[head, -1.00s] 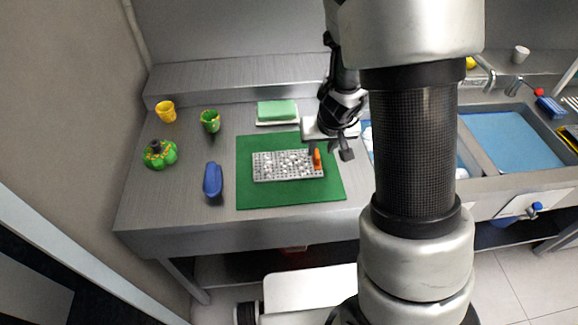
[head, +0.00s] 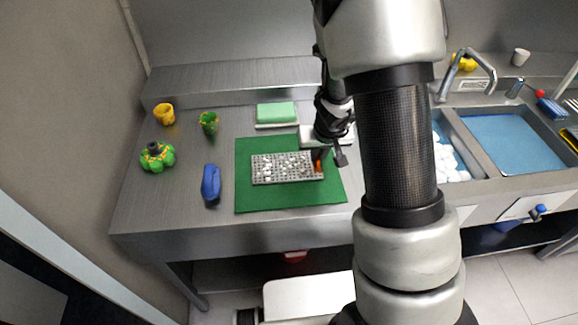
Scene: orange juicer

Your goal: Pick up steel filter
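The steel filter looks to be the grey perforated rectangular tray (head: 262,178) lying flat on a green mat (head: 255,203). White bits lie on it, and an orange piece (head: 319,166) stands at its right end. My gripper (head: 329,158) is at that right end, pointing down, with its two fingers spread apart. One finger overlaps the orange piece in the view and partly hides it; the other is to the right, over the mat. I cannot tell whether either finger touches. Nothing shows held between them.
A green sponge (head: 276,112) on a white dish lies behind the mat. A blue object (head: 211,182), a green-and-orange juicer-like item (head: 157,156), a green cup (head: 209,122) and a yellow cup (head: 164,114) stand to the left. A sink (head: 510,140) is at right.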

